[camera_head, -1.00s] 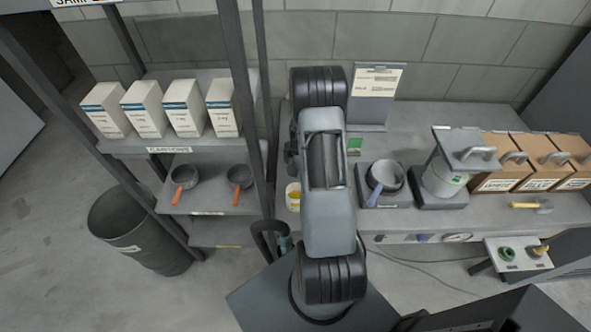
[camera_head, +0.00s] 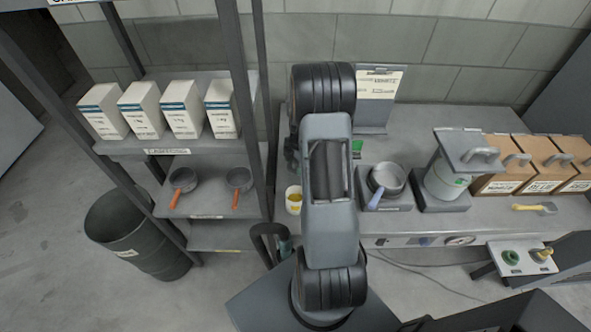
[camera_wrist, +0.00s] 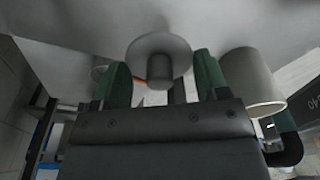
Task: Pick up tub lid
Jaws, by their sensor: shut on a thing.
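In the wrist view the tub lid (camera_wrist: 174,45) is a grey round disc with a short knob. My gripper (camera_wrist: 161,72) has its two green fingers on either side of the knob and is shut on it. Whether the lid touches the surface behind it, I cannot tell. A pale cylindrical tub (camera_wrist: 252,82) stands beside the right finger in this view. In the head view a small white tub (camera_head: 294,199) with yellow contents sits on the bench, left of my arm. My arm hides the gripper's fingers and the lid there.
The bench (camera_head: 430,118) also holds a grey pan (camera_head: 388,178), a lidded canister (camera_head: 445,180) and brown boxes (camera_head: 503,170). A shelf rack (camera_head: 215,150) with cartons and small pans stands close on the left. A document holder (camera_head: 378,100) stands at the back.

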